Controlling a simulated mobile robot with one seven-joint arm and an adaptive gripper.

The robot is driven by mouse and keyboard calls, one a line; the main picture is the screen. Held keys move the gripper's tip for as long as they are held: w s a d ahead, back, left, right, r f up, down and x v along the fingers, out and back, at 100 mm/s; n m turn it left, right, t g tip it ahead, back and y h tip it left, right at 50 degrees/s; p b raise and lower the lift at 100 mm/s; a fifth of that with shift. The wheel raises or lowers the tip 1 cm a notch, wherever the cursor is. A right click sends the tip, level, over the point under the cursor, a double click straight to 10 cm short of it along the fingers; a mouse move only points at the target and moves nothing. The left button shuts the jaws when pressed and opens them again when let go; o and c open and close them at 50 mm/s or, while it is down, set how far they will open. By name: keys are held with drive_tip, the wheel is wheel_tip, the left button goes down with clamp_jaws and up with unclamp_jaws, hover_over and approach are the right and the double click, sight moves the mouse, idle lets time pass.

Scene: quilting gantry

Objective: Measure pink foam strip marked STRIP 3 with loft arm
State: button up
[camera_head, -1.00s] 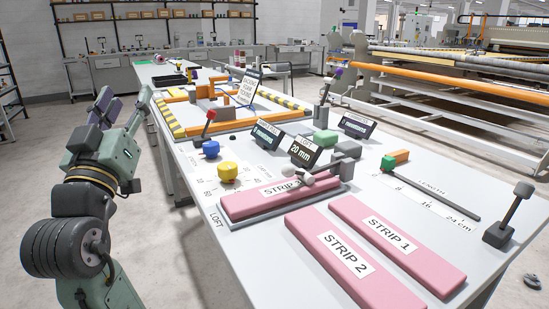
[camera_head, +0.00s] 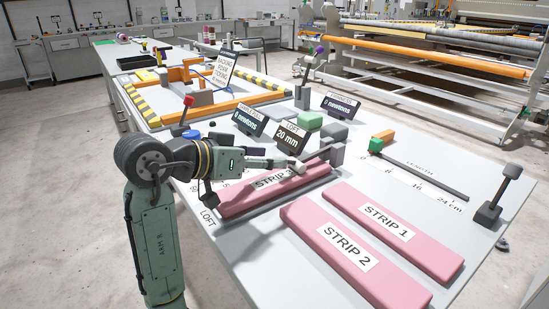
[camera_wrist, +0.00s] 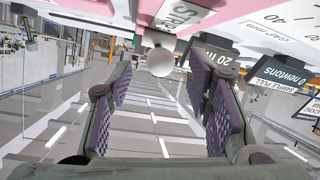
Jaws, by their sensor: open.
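The pink foam strip marked STRIP 3 (camera_head: 318,178) lies on a plate at the table's left edge, its label partly covered by my arm. The grey loft arm (camera_head: 318,157) reaches over it from a grey block (camera_head: 334,133). Its pale round knob shows in the wrist view (camera_wrist: 160,62), between and beyond my fingers. My gripper (camera_head: 262,160) is open and level above the strip's left part, pointing at the knob. In the wrist view my gripper (camera_wrist: 160,80) has purple pads spread wide, with nothing held. The LOFT display (camera_head: 290,138) reads 20 mm.
STRIP 1 (camera_head: 400,235) and STRIP 2 (camera_head: 330,262) lie to the right and front. Two newtons displays (camera_head: 250,119) (camera_head: 341,106) stand behind. A length scale with a green-ended bar (camera_head: 376,146) and a dark upright lever (camera_head: 500,190) stand right.

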drive_tip(key=shift+x, duration=1.5)
drive_tip(key=shift+c, duration=0.2)
clamp_jaws()
